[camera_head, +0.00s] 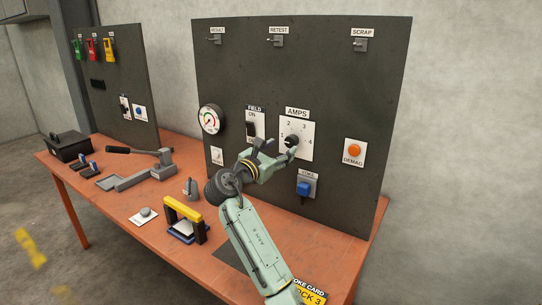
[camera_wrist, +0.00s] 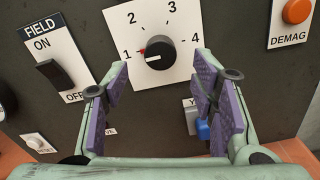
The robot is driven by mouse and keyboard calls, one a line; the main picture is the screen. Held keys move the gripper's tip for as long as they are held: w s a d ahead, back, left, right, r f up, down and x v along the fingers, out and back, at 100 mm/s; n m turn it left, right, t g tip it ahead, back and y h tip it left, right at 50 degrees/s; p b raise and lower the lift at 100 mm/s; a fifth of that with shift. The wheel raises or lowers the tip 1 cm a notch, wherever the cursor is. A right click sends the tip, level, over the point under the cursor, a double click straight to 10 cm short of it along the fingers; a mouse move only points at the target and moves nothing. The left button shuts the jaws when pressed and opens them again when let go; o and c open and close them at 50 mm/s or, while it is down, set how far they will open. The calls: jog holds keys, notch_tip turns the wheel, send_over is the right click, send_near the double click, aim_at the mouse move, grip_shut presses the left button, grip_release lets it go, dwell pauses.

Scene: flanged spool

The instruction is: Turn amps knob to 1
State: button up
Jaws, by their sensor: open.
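The black amps knob (camera_wrist: 159,52) sits on a white plate (camera_wrist: 150,25) marked 1 to 4. A red mark shows between the knob and the 1, and a white line on the knob's lower left points roughly toward the 1 side. In the head view the knob (camera_head: 291,141) is under the AMPS label, partly overlapped by my gripper. My gripper (camera_wrist: 161,66) is open, its two purple-padded fingers apart on either side of the knob in the picture. In the head view my gripper (camera_head: 278,150) is close to the panel; whether it touches the knob I cannot tell.
The field switch (camera_wrist: 49,72) is left of the knob. A blue button (camera_wrist: 203,128) is below right, partly behind a finger. The orange demag button (camera_head: 354,150) is farther right. A yellow-handled block (camera_head: 186,215) stands on the orange table (camera_head: 110,215).

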jog(key=v, duration=0.5)
